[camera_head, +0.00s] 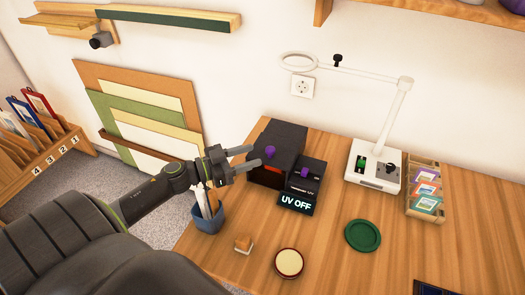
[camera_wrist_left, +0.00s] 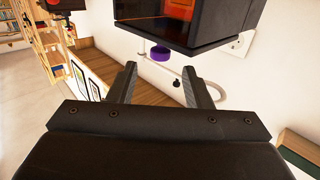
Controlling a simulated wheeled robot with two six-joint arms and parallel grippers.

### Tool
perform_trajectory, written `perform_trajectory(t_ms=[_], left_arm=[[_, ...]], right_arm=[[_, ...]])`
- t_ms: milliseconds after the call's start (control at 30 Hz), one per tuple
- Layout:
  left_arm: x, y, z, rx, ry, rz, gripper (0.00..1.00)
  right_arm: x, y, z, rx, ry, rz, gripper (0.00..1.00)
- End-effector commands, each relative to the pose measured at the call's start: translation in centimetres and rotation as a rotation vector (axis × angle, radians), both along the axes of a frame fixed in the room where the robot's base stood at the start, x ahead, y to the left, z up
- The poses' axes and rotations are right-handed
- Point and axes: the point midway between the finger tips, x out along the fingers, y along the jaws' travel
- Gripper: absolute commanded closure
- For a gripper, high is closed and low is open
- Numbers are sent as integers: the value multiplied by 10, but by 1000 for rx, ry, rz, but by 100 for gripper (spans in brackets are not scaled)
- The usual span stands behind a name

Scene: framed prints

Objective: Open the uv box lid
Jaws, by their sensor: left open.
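The black UV box (camera_head: 285,140) stands on the wooden table against the wall, with a purple knob (camera_head: 270,151) on it and a reddish-orange patch on its front. Its lid appears closed. In the left wrist view the dark box (camera_wrist_left: 195,25) fills the top, and the purple knob (camera_wrist_left: 160,53) shows below its edge. My left gripper (camera_head: 256,157) is open and empty at the box's left side, its fingers pointing at the knob. In the left wrist view the knob lies between and just beyond the fingertips (camera_wrist_left: 160,70). Contact is not visible. My right gripper is not in view.
A small black control unit (camera_head: 308,178) with another purple knob reads "UV OFF". A blue cup (camera_head: 208,218) stands below my left gripper. A white lamp stand (camera_head: 373,168), a print tray (camera_head: 425,190), a green dish (camera_head: 362,235) and a round cream-topped item (camera_head: 289,262) share the table.

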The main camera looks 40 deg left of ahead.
Motion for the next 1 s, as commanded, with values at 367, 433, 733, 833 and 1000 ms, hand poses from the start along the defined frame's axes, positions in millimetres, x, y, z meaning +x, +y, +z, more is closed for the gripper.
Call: perform_trajectory(t_ms=[367, 433, 733, 833, 1000], left_arm=[[35, -21, 2, -2, -2, 1, 55], [37, -23, 1, -1, -2, 1, 55], [39, -24, 0, -1, 0, 1, 55], [39, -24, 0, -1, -1, 1, 65], [39, -24, 1, -1, -1, 1, 88]], right_arm=[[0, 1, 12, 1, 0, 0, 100], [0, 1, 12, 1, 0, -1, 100], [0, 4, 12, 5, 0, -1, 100], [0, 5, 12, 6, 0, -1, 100], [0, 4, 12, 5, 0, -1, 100]])
